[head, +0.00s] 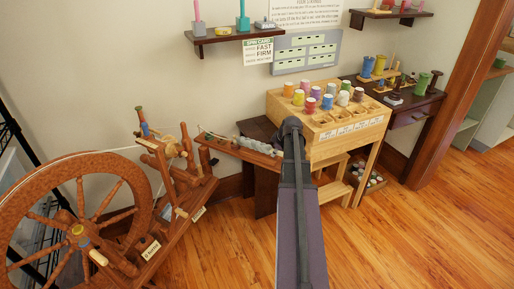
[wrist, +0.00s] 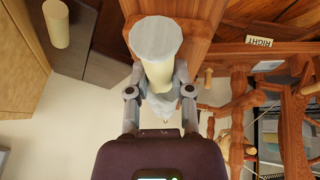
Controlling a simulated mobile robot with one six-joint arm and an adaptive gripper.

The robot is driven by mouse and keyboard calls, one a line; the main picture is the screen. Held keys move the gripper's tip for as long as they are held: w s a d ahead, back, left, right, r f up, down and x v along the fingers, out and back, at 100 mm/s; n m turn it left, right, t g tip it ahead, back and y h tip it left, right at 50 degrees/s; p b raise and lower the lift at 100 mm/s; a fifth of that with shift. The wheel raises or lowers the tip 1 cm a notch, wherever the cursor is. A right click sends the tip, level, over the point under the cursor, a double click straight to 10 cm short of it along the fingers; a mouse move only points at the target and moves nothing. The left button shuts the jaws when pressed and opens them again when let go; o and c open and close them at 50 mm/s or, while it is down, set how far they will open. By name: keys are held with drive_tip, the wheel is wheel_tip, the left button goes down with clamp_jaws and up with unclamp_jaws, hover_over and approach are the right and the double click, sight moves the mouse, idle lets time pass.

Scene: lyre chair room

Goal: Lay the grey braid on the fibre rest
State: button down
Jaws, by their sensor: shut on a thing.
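My gripper (wrist: 159,82) is shut on the grey braid (wrist: 155,38), seen in the wrist view with a broad grey end, a cream middle and grey lumps below. The fingers clasp it from both sides. The braid lies over or close above a reddish-brown wooden board (wrist: 192,45); I cannot tell if they touch. In the head view a low wooden board with short pegs (head: 222,140), probably the fibre rest, is left of my arm's end. Grey lumps of the braid (head: 254,144) show along it.
The spinning wheel (head: 78,232) stands at the left. A light wooden rack (head: 350,125) with several coloured spools stands just right of my arm. A dark side table (head: 400,105) is beyond it. Wall shelves (head: 235,34) hang above. Floor (head: 400,235) at the right front is clear.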

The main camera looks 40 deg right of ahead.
drive_tip(key=shift+c, duration=2.2)
unclamp_jaws()
